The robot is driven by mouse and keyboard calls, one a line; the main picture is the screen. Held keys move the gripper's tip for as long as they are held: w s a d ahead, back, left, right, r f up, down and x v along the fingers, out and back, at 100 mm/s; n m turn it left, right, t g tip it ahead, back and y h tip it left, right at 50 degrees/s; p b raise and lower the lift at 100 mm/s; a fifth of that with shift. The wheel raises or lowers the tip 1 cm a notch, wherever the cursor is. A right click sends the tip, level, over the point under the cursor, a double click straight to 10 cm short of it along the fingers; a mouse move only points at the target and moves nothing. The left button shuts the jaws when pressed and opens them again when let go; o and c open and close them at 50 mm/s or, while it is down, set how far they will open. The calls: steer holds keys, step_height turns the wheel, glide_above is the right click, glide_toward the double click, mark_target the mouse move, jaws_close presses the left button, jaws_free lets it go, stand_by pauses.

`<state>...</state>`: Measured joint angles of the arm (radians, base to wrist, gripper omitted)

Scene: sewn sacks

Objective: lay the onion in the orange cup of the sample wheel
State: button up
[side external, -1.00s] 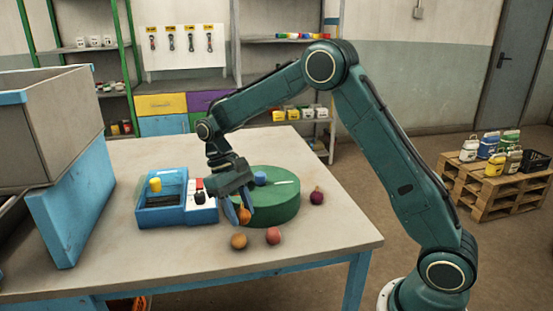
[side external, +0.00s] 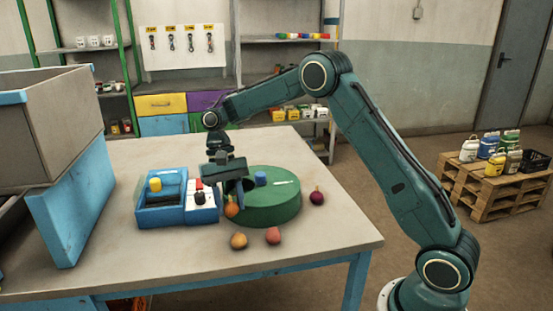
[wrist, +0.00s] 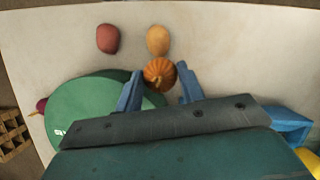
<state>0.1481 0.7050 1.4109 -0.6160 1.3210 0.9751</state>
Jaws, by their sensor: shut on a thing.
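The onion (side external: 231,210), round and orange-brown with a small stem tip, is between the fingers of my gripper (side external: 233,198). The wrist view shows the onion (wrist: 159,75) between the two blue fingertips, and my gripper is shut on it. The sample wheel (side external: 273,207) is a green drum with a blue knob on top and a white mark. The onion is at the wheel's left side in the side view; I cannot tell whether they touch. The wheel's green top (wrist: 85,115) shows partly behind my gripper in the wrist view. No orange cup is visible.
A yellowish potato-like piece (side external: 238,241) and a reddish one (side external: 273,236) lie in front of the wheel. A purple bulb (side external: 317,198) lies to its right. A blue box (side external: 175,215) with a yellow knob and a switch panel stands left. The table's front right is clear.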

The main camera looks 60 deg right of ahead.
steer(key=w+d+m+t, duration=0.2)
steer(key=w+d+m, duration=0.1)
steer(key=m, duration=0.3)
steer(key=w+d+r+m+t+y, duration=0.1)
steer(key=w+d+m+t, duration=0.1)
steer(key=w+m, duration=0.3)
steer(key=w+d+m+t, duration=0.2)
steer(key=w+d+m, duration=0.2)
steer(key=m, duration=0.4)
steer(key=shift+d+r, duration=0.2)
steer(key=shift+d, duration=0.3)
steer(key=w+d+m+t+h, duration=0.25)
steer(key=w+d+m, duration=0.25)
steer(key=d+m, duration=0.6)
steer(key=shift+h, duration=0.35)
steer(key=shift+s+d+f, duration=0.1)
steer(key=shift+f, duration=1.85)
steer(key=shift+s+d+f, duration=0.1)
steer(key=shift+f, duration=1.85)
steer(key=shift+f, duration=0.1)
steer(key=o, duration=0.9)
steer(key=shift+o, duration=0.2)
